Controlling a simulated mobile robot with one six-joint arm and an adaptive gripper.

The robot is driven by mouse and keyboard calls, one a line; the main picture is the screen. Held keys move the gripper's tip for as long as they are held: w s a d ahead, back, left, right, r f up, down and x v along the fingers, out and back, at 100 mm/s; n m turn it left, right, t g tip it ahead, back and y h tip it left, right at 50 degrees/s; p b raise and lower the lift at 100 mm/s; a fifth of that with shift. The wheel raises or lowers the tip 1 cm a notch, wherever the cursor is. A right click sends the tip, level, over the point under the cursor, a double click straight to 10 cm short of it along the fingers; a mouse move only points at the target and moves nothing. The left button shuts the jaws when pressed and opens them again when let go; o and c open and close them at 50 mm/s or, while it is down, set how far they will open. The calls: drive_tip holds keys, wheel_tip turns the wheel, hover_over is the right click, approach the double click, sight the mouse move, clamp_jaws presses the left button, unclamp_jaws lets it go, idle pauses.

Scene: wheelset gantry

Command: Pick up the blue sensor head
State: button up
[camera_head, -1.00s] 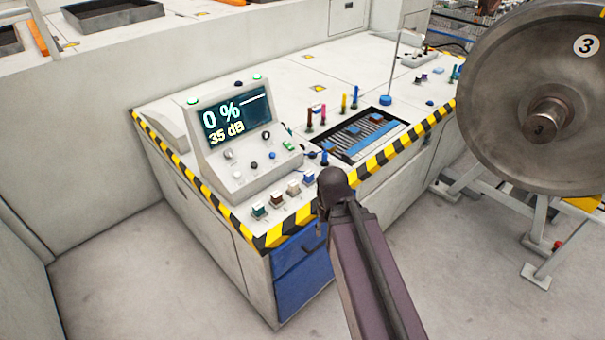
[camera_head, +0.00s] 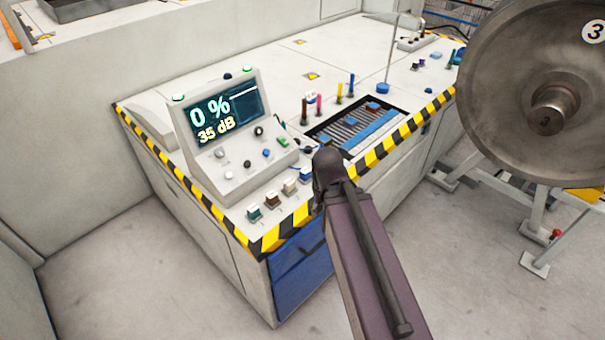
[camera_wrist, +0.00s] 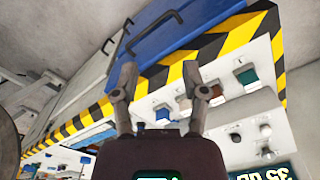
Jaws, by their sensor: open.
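The blue sensor head (camera_head: 306,174) appears to be the blue-topped block at the right end of a short row of small capped blocks near the console bench's striped front edge. In the wrist view a blue block (camera_wrist: 163,114) shows low between my fingers, beyond them. My gripper (camera_wrist: 159,72) is open and empty, its two fingers apart over the bench's striped edge. I cannot tell its exact height. In the head view my dark arm stands just right of the row, and my fingers are not clearly visible.
A green-topped block (camera_head: 254,213) and a brown-topped block (camera_head: 271,201) stand in the same row. A display console (camera_head: 232,140) rises behind them. A slatted tray (camera_head: 352,130) lies to the right. A large wheel (camera_head: 535,90) stands at the far right. Blue drawers (camera_head: 299,270) are below.

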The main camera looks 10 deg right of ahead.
drive_tip(key=shift+d, duration=0.3)
drive_tip(key=o, duration=0.5)
drive_tip(key=shift+d, duration=0.15)
drive_tip(key=shift+c, duration=0.2)
drive_tip(key=shift+w+f, duration=0.1)
drive_tip(key=shift+f, duration=0.05)
drive_tip(key=w+f+m+t+y+b, duration=0.45)
drive_tip(key=w+f+m+b, duration=0.25)
drive_tip(key=w+m+b, duration=0.4)
drive_tip(key=shift+w+d+f+m+t+y+b, duration=0.1)
drive_tip(key=shift+w+d+m+t+y+b, duration=0.8)
drive_tip(key=shift+m, duration=2.15)
drive_tip(key=shift+w+d+m+t+y+b, duration=0.2)
drive_tip(key=shift+w+d+m+t+b, duration=1.4)
drive_tip(key=shift+m, duration=1.4)
drive_tip(key=shift+w+d+f+m+t+y+b, duration=0.1)
drive_tip(key=shift+w+d+m+t+y+b, duration=0.8)
drive_tip(key=shift+m, duration=2.15)
drive_tip(key=shift+w+d+h+b, duration=0.1)
drive_tip(key=shift+w+h+b, duration=0.3)
drive_tip(key=shift+b, duration=0.25)
